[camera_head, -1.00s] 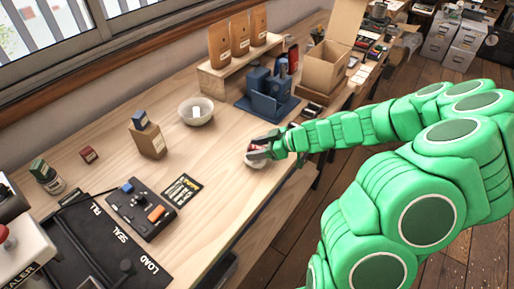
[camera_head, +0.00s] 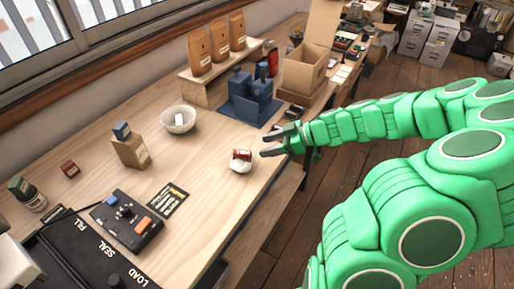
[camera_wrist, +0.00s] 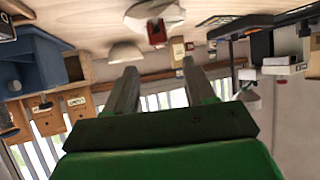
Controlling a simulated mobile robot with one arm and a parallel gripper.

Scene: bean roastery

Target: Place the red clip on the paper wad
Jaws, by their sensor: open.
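The red clip (camera_head: 241,154) rests on top of the white paper wad (camera_head: 239,167), near the front edge of the wooden bench in the head view. My gripper (camera_head: 264,146) is open and empty, just to the right of the clip and apart from it. In the wrist view, which is upside down, the red clip (camera_wrist: 157,32) lies against the paper wad (camera_wrist: 152,14), beyond the spread fingers of my gripper (camera_wrist: 158,80).
A white bowl (camera_head: 178,120) stands behind, left of a blue device (camera_head: 250,95). Bare bench surrounds the wad.

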